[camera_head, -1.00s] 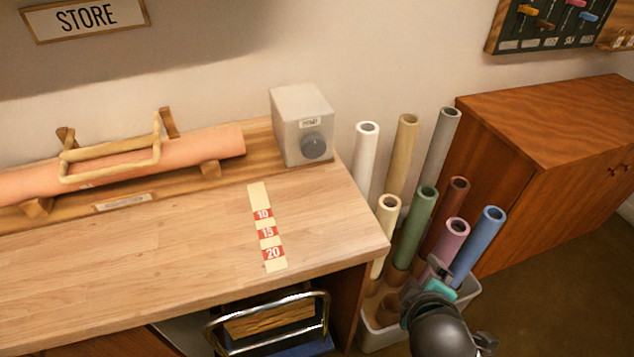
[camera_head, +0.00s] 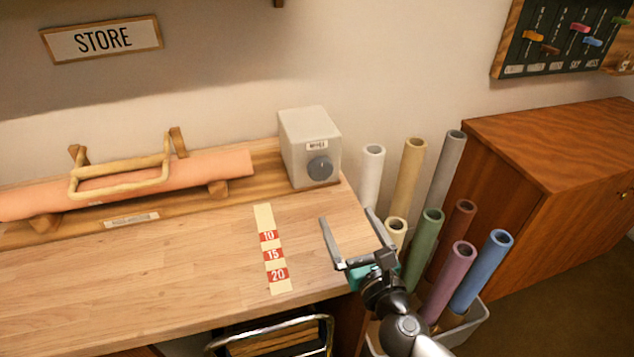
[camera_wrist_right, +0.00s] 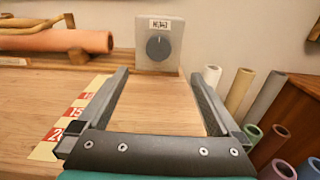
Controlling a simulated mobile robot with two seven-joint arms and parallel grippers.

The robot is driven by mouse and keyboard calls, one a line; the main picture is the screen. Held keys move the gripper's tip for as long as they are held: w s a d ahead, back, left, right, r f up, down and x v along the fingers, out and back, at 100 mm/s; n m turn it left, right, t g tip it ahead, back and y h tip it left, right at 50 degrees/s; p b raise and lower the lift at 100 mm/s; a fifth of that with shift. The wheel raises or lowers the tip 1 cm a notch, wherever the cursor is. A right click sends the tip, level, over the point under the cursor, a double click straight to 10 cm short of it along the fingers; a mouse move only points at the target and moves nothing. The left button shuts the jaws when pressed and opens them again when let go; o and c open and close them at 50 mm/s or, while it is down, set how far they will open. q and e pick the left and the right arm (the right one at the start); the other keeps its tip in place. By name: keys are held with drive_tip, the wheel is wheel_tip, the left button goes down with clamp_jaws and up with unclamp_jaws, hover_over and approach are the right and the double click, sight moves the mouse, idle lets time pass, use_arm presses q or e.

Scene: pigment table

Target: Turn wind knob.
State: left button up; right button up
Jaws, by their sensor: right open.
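The wind knob (camera_head: 320,167) is a round dark grey dial on the front of a pale grey box (camera_head: 300,140) at the back right corner of the table. A small label sits above it. In the right wrist view the knob (camera_wrist_right: 158,48) shows ahead, between and beyond the fingers, with a pointer mark near its top. My right gripper (camera_head: 347,219) is open and empty, above the table's right edge, in front of the box and apart from the knob. My left gripper is not in view.
An orange roll (camera_head: 120,187) with a wooden frame lies on a stand at the left. A numbered strip (camera_head: 272,250) lies on the table (camera_head: 180,260). Several coloured tubes (camera_head: 430,225) stand in a bin right of the table, near my right arm. A brown cabinet (camera_head: 550,180) stands beyond.

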sight(322, 170)
drive_tip(key=shift+w+a+n, duration=0.25)
drive_tip(key=shift+w+n, duration=0.05)
drive_tip(key=shift+w, duration=0.15)
drive_tip(key=b+x, duration=0.2)
drive_tip(key=x, duration=1.2)
drive_tip(key=shift+w+a+b, duration=0.1)
drive_tip(key=shift+a+b, duration=0.05)
drive_tip(key=shift+b, duration=0.2)
drive_tip(key=c, duration=1.3)
